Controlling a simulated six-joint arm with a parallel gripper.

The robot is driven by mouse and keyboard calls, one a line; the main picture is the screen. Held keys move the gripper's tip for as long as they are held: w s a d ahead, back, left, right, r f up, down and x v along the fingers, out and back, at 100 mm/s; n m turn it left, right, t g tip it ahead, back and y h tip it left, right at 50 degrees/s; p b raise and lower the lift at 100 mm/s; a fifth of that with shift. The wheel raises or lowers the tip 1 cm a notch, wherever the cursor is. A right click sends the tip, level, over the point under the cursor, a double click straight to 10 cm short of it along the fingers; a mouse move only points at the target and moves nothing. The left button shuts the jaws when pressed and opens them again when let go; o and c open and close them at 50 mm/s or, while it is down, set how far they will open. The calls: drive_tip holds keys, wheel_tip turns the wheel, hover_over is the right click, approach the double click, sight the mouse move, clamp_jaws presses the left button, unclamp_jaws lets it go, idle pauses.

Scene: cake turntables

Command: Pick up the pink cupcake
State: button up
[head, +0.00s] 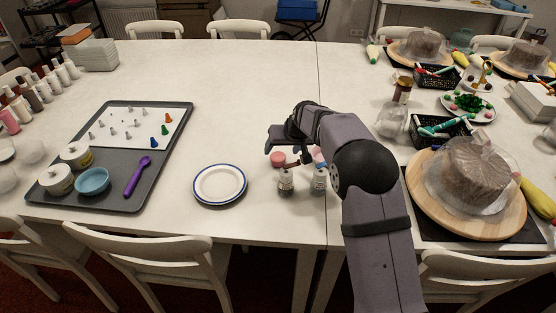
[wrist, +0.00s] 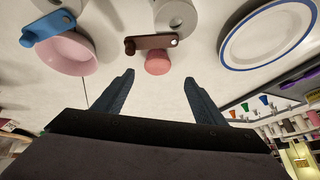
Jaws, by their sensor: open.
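The pink cupcake (head: 278,159), a small round pink shape, stands on the white table behind a small bottle (head: 286,182). It also shows in the wrist view (wrist: 157,64), just beyond the gap between my fingertips, with a brown strip beside it. My gripper (head: 271,142) is open and empty; its two dark fingers also show in the wrist view (wrist: 159,78). They appear apart from the cupcake. A paler pink round thing (wrist: 67,54) lies left of it in the wrist view; in the head view my arm partly hides it.
A second bottle (head: 319,181) stands right of the first. A white plate with a blue rim (head: 220,202) lies to the left. A grey tray (head: 105,196) holds jars, a blue bowl and a purple spoon. A covered cake stands on a wooden turntable (head: 424,205). Table behind my gripper is clear.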

sight(279, 157)
drive_tip(key=shift+d+p+x, duration=0.15)
drive_tip(key=shift+p+x, duration=0.4)
drive_tip(key=shift+x, duration=1.3)
drive_tip(key=shift+d+p+x, duration=0.1)
drive_tip(key=shift+p+x, duration=0.4)
drive_tip(key=shift+x, duration=1.3)
drive_tip(key=shift+s+f, duration=0.1)
drive_tip(key=shift+f, duration=0.05)
drive_tip(key=shift+c, duration=0.3)
drive_tip(key=c, duration=1.1)
drive_tip(key=shift+o, duration=0.2)
